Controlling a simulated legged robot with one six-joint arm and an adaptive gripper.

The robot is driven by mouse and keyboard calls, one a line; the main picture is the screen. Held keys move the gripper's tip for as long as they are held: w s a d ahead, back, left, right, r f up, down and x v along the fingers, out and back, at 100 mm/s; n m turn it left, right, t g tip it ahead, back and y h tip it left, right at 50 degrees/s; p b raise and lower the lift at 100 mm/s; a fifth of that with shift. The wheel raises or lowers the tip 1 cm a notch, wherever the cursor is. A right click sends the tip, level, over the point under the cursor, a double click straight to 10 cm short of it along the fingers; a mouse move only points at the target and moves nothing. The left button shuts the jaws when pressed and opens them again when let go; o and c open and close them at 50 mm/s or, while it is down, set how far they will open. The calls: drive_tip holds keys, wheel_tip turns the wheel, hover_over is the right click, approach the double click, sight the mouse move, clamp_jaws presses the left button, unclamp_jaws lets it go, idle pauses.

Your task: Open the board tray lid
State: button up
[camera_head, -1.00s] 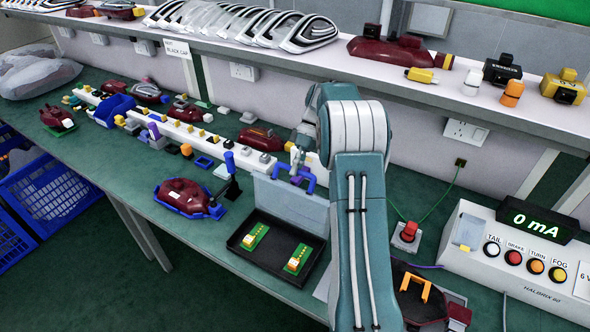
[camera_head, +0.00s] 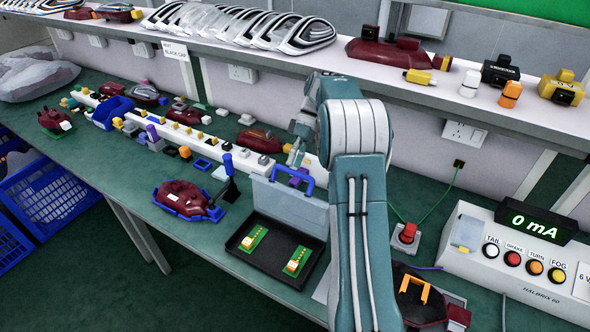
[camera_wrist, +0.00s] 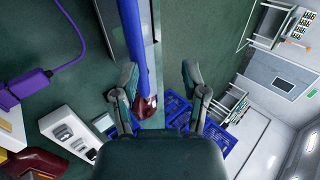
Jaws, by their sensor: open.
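The black board tray (camera_head: 240,257) stands on the bench with two green boards (camera_head: 254,237) in it. Its clear grey lid (camera_head: 285,203) stands upright at the tray's back edge, swung open. A blue handle (camera_head: 304,187) sits on the lid's top edge. My gripper (camera_head: 293,158) is just above and behind the handle, small in the head view. In the wrist view my gripper (camera_wrist: 158,78) has its fingers apart, with nothing clamped. The blue handle bar (camera_wrist: 134,45) runs close by the left finger; whether they touch is unclear.
A red lamp in a blue clamp fixture (camera_head: 185,198) stands left of the tray. A white rail (camera_head: 205,140) with small parts runs behind. A tester box (camera_head: 510,255) and a red button (camera_head: 408,234) are to the right. The shelf (camera_head: 400,85) overhangs the back.

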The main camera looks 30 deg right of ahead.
wheel_tip(320, 180, up, 6)
drive_tip(key=shift+r, duration=0.1)
idle(0.4)
drive_tip(key=shift+a+r, duration=0.1)
drive_tip(key=shift+a, duration=0.05)
drive_tip(key=s+a+r+m+t+h, duration=0.4)
drive_tip(key=s+a+r, duration=0.3)
drive_tip(key=s+a, duration=0.45)
drive_tip(key=s+a+f+m+t+h, duration=0.1)
drive_tip(key=s+a+f+t, duration=0.1)
drive_tip(key=s, duration=0.4)
drive_tip(key=s+a+f+m+t+h, duration=0.1)
drive_tip(key=s+a+t+h, duration=0.1)
drive_tip(key=s, duration=0.5)
drive_tip(key=shift+s+a+f+t, duration=0.3)
drive_tip(key=shift+a+f+t, duration=0.1)
drive_tip(key=shift+a+t, duration=0.6)
